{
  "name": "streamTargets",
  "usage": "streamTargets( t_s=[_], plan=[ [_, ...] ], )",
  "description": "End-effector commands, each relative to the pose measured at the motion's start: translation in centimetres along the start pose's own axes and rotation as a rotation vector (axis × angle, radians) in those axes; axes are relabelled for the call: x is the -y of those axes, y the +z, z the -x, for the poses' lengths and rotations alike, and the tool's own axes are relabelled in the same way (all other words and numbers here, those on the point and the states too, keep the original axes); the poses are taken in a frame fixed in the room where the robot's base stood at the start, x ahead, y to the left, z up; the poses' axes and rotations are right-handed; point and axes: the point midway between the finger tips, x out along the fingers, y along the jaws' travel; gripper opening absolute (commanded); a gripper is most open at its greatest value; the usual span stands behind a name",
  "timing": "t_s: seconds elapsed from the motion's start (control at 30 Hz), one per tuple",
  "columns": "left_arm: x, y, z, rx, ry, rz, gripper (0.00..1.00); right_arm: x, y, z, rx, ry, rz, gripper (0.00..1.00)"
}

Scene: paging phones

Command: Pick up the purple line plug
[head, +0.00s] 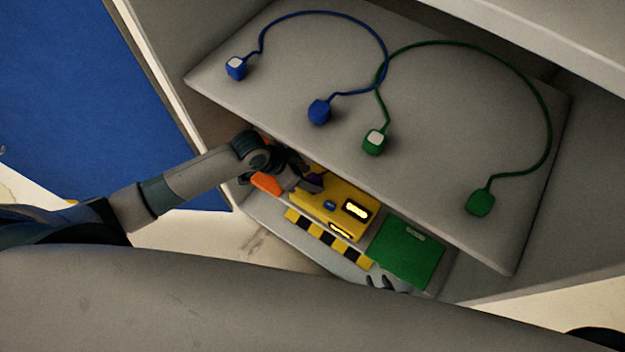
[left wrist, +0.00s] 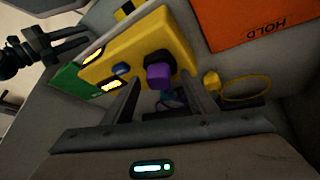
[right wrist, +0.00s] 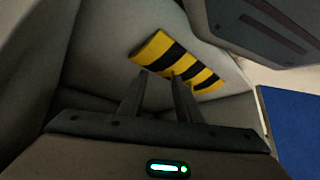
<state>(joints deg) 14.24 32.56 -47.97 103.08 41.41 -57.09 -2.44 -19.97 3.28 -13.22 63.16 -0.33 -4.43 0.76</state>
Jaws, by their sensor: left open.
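The purple line plug (left wrist: 158,76) shows in the left wrist view against the edge of the yellow box (left wrist: 165,35), with a purple cord below it. In the head view, only a bit of the plug (head: 315,176) shows beside my left gripper (head: 305,182). In the left wrist view, my left gripper (left wrist: 160,90) is open, with its fingers on either side of the plug; I cannot tell whether they touch it. My right gripper (right wrist: 158,78) is open and empty, above the lower shelf near a yellow-black striped strip (right wrist: 180,62).
The upper shelf (head: 440,90) overhangs the yellow box and holds blue plugs (head: 319,112) and green plugs (head: 480,202) on cords. An orange HOLD pad (left wrist: 250,22) and a green pad (head: 407,252) flank the box. A yellow plug (left wrist: 212,82) lies close by.

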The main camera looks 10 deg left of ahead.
Motion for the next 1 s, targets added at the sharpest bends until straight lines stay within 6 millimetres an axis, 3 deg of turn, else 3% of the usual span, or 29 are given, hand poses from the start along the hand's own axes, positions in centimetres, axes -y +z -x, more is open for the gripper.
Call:
streamTargets(
  t_s=[0.4, 0.47, 0.6, 1.0],
  plan=[
    [0.0, 0.0, 0.0, 0.0, 0.0, 0.0, 0.52, -0.1, -0.8, -0.2, -0.01, 0.001, 0.0, 0.31],
    [0.0, 0.0, 0.0, 0.0, 0.0, 0.0, 0.4, -0.1, -0.9, -0.2, -0.011, 0.001, 0.0, 0.31],
    [0.0, 0.0, 0.0, 0.0, 0.0, 0.0, 0.06, -0.1, -0.8, -0.2, -0.011, 0.002, 0.0, 0.31],
    [0.0, 0.0, 0.1, 0.0, 0.001, 0.0, 0.01, -0.4, 0.4, 0.4, 0.006, 0.004, 0.002, 0.31]
  ],
)
